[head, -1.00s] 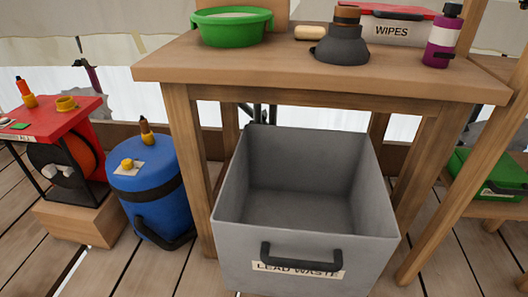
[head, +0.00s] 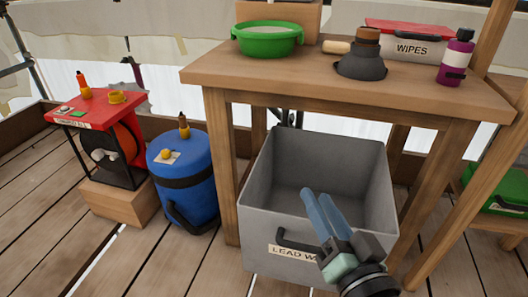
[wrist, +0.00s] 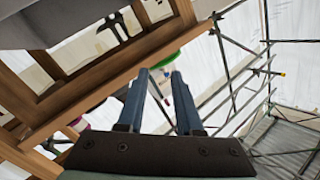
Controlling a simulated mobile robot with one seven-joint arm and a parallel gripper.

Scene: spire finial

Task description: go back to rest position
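My gripper (head: 318,198) shows in the head view in front of the grey bin labelled LEAD WASTE (head: 262,205), its blue fingers pointing up and to the left across the bin's opening. Part of the bin's front wall and label is hidden behind it. In the wrist view my gripper (wrist: 160,75) has its two blue fingers apart with a clear gap between them. It is open and holds nothing. The bin looks empty in the part of its inside that I can see.
A wooden table (head: 300,78) stands over the bin, bearing a green basin (head: 267,40), a dark rubber-like piece (head: 361,62), a wipes box (head: 405,45) and a purple bottle (head: 455,60). A blue drum (head: 183,185) and red stand (head: 100,108) are left. Floor is free front left.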

